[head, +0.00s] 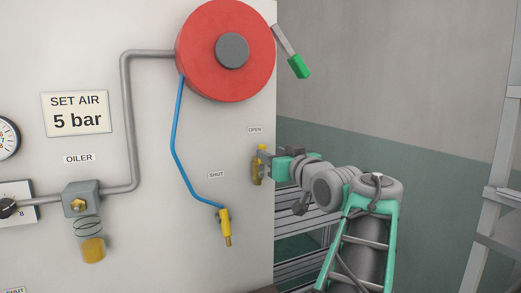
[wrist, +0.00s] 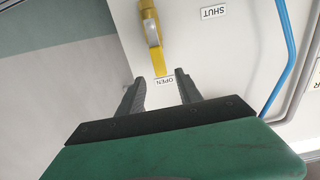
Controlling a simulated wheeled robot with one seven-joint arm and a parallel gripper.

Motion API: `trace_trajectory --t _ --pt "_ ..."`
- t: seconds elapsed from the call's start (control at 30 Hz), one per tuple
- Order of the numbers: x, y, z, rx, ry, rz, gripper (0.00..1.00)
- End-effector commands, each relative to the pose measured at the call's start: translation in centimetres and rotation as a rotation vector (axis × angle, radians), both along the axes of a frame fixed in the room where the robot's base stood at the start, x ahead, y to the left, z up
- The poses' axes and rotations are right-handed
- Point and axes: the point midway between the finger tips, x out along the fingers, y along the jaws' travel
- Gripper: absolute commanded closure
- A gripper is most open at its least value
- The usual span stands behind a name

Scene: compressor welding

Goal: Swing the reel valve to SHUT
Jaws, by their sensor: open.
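The reel valve has a yellow lever (head: 262,148) at the right edge of the pale panel. It points up toward the OPEN label (head: 255,129); the SHUT label (head: 216,174) is to its lower left. In the upside-down wrist view, the lever (wrist: 153,40) ends near the OPEN label (wrist: 163,80), with the SHUT label (wrist: 213,13) to its side. My gripper (wrist: 160,78) is open, its two dark fingers apart with the lever's end just ahead of the gap between them. In the head view my gripper (head: 267,158) partly overlaps the valve, so contact is unclear there.
A red hose reel (head: 200,50) is above, with a blue hose (head: 175,130) running down to a yellow nozzle (head: 224,228) left of the valve. A green-handled lever (head: 298,66) sticks out at the reel's right. The oiler (head: 82,200) is far left.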

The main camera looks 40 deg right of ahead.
Motion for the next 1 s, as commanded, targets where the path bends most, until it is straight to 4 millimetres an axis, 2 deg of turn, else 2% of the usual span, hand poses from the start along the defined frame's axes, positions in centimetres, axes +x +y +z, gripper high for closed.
trace_trajectory --t 0.2,0.37,0.63,1.0 --pt "4.3 -1.0 0.1 0.004 0.004 0.006 0.58" --pt "6.2 -1.6 0.0 0.003 0.004 0.002 0.58" --pt "6.4 -1.8 -0.1 0.002 0.004 0.0 0.58" --pt "6.4 -1.7 -0.1 0.002 0.005 0.0 0.88"
